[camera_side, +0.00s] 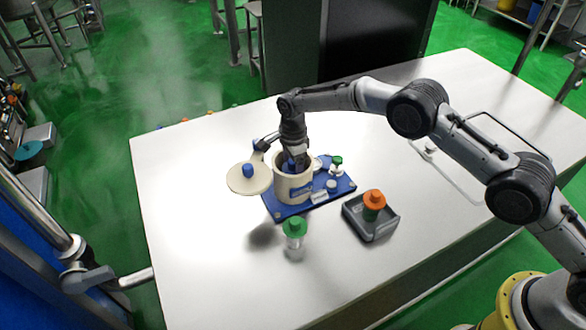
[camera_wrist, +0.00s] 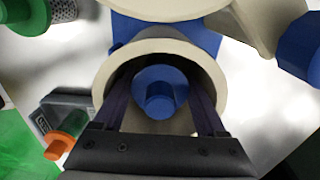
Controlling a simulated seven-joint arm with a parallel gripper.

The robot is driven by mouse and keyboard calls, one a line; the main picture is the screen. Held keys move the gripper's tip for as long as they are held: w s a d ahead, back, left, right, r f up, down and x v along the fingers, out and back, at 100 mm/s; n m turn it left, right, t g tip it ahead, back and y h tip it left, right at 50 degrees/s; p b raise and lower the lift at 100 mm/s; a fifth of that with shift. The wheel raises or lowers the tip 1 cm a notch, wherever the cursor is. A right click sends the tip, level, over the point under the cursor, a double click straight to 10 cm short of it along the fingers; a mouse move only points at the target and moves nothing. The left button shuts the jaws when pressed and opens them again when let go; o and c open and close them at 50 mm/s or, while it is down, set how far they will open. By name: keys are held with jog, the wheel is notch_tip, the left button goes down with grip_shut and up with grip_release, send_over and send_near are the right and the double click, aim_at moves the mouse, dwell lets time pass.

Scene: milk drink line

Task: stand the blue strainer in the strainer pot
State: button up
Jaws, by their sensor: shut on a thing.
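The blue strainer (camera_wrist: 160,95) is inside the mouth of the cream strainer pot (camera_side: 292,190), seen from above in the wrist view as a blue cap with a knob. Only a bit of its blue top shows in the side view; its lower part is hidden by the pot wall. My gripper (camera_side: 291,163) points down into the pot, its fingers inside the rim. It is shut on the blue strainer, one finger on each side (camera_wrist: 161,78). Whether the strainer touches the pot's bottom cannot be seen. The pot stands on a blue base (camera_side: 285,211).
A cream lid (camera_side: 236,183) with a blue knob is swung out left of the pot. A green-capped strainer (camera_side: 294,228) stands in front. An orange-capped one (camera_side: 374,199) sits in a dark tray (camera_side: 385,226). A small green-capped item (camera_side: 337,161) is at the base's right.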

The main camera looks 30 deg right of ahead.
jog(key=shift+f, duration=0.5)
dwell(0.4)
jog(key=o, duration=1.4)
notch_tip(320, 180, up, 14)
jog(key=shift+f, duration=0.1)
